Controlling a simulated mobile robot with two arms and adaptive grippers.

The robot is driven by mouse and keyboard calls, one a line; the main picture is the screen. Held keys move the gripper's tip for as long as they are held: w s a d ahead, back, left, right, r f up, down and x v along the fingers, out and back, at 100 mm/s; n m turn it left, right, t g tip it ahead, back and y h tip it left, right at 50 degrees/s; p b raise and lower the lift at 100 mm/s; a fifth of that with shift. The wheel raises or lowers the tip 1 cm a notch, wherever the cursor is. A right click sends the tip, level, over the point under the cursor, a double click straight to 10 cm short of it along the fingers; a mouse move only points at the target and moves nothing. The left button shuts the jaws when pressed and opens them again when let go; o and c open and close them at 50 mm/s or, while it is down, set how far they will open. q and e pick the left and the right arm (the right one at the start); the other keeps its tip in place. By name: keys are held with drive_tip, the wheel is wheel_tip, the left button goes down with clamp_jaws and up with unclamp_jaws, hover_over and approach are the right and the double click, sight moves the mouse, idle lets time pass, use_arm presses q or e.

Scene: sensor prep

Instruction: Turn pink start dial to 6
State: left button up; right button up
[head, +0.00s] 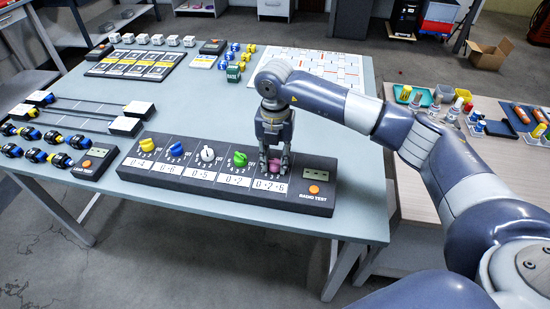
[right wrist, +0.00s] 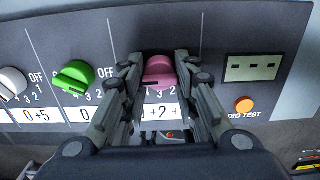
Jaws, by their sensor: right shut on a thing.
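The pink dial (head: 274,166) is at the right end of the row of dials on the dark radio test panel (head: 318,174). In the right wrist view the pink dial (right wrist: 159,71) sits between the fingers of my right gripper (right wrist: 158,75), which is shut on it from above. In the head view my right gripper (head: 273,165) points down at the dial. The label below the dial is partly covered by the fingers, and the dial's exact setting cannot be read. My left gripper is not in view.
A green dial (head: 239,158), a white dial (head: 207,153), a blue dial (head: 176,149) and a yellow dial (head: 146,144) stand left of the pink one. An orange button (head: 314,189) is to its right. A lead test box (head: 95,163) lies at the table's left.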

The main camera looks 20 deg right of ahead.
sight(275, 160)
drive_tip(key=shift+w+r, duration=0.1)
idle(0.4)
drive_tip(key=o, duration=1.1)
drive_tip(key=shift+r, duration=0.15)
wheel_tip(275, 160, up, 12)
drive_tip(key=shift+f, duration=0.15)
drive_tip(key=shift+f, duration=0.1)
